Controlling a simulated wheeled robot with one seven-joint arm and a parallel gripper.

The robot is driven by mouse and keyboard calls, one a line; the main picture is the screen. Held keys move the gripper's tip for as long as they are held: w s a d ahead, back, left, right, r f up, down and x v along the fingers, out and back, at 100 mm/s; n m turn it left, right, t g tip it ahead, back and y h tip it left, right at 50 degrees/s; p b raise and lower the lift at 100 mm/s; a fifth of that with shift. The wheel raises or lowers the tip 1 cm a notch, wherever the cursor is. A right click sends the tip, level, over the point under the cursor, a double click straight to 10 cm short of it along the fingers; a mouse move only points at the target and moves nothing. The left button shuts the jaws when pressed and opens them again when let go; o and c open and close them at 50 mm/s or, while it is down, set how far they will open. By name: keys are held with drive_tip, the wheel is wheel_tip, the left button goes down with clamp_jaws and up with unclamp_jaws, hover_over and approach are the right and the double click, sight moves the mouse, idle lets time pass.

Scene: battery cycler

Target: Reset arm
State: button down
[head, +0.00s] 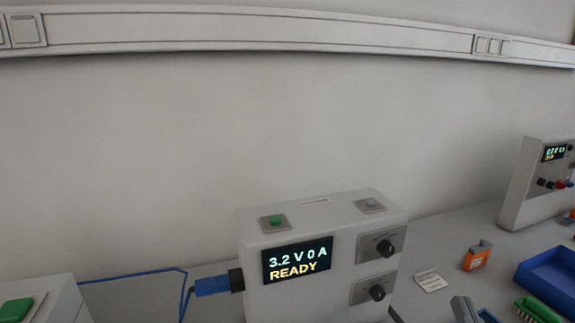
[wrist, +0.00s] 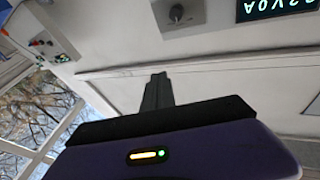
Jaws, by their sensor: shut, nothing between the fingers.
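My gripper (wrist: 157,92) shows in the wrist view, its grey fingers together and empty, pointing up the picture from the dark and purple wrist housing. Its tips are clear of any object. The battery cycler (head: 318,262) stands on the bench in the head view, its display reading 3.2 V 0 A READY. It has a green button on top and two black knobs on the right. I cannot clearly make out my gripper in the head view.
A second instrument (head: 537,185) stands at the back right. An orange item (head: 477,256), a blue tray (head: 553,277) and a green brush (head: 538,310) lie at the right. A blue cable (head: 211,286) plugs into the cycler's left side. A green-buttoned box (head: 50,300) is at lower left.

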drive_tip(key=s+a+f+n+g, duration=0.1)
drive_tip(key=s+f, duration=0.4)
drive_tip(key=s, duration=0.5)
drive_tip(key=s+a+f+g+y, duration=0.1)
drive_tip(key=s+a+f+g, duration=0.2)
drive_tip(key=s+f, duration=0.3)
drive_tip(key=s+a+f+n+g+y, duration=0.1)
drive_tip(key=s+f, duration=0.5)
drive_tip(key=s, duration=0.8)
drive_tip(key=shift+s+a+n+g, duration=0.25)
drive_tip(key=shift+a+n+g, duration=0.05)
drive_tip(key=shift+a+g, duration=0.25)
